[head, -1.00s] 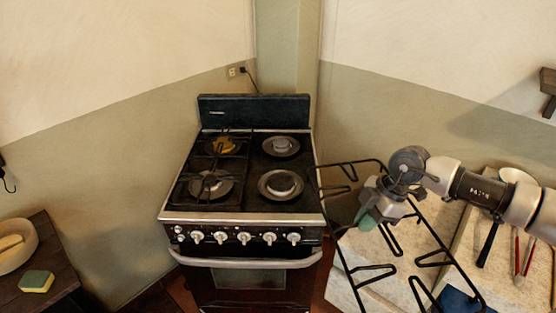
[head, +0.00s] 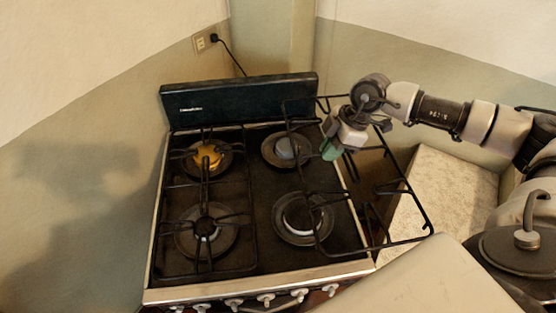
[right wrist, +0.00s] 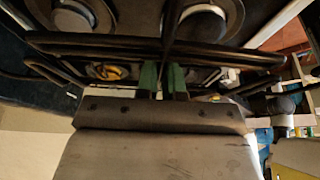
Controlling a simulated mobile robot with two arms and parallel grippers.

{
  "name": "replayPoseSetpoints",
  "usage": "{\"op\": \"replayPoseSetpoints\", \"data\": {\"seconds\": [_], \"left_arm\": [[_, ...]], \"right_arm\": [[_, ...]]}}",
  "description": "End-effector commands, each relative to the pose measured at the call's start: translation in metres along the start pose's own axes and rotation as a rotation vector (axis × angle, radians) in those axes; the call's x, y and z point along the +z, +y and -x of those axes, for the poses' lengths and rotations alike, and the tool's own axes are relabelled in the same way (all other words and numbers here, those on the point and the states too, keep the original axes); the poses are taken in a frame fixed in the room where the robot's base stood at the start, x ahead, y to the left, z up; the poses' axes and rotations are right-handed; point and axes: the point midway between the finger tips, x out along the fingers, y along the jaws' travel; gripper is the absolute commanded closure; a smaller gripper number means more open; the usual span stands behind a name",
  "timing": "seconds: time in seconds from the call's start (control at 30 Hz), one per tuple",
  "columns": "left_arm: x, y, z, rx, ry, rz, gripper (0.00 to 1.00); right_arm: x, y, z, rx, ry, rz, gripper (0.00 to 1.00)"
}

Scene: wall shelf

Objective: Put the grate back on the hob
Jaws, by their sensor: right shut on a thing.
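The hob (head: 262,205) fills the middle of the head view. Its left half carries a black grate (head: 205,250); its right half shows two bare burners, a rear one (head: 285,149) and a front one (head: 300,219). My right gripper (head: 332,148) is shut on the loose black grate (head: 405,190). It holds this grate over the hob's right side, with part sticking out past the right edge. In the right wrist view the green fingertips (right wrist: 161,78) pinch its dark bars (right wrist: 215,55). The grate appears raised above the hob; the exact height is unclear. My left gripper is not in view.
The stove's back panel (head: 240,99) stands behind the burners, against the corner walls. A pale counter (head: 440,195) lies right of the stove. Knobs (head: 266,299) line the stove front.

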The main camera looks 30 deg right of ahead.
Motion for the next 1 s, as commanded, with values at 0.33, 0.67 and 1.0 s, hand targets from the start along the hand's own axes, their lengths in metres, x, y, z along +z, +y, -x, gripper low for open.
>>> {"op": "replayPoseSetpoints", "data": {"seconds": [0.33,0.67,1.0], "left_arm": [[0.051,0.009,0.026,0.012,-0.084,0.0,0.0],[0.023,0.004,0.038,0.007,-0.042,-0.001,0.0],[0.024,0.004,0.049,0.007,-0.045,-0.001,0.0]], "right_arm": [[-0.038,0.021,-0.044,-0.001,0.005,0.004,1.0],[-0.071,0.043,-0.097,0.001,0.004,0.002,1.0],[-0.065,0.045,-0.126,-0.001,0.001,0.0,1.0]]}}
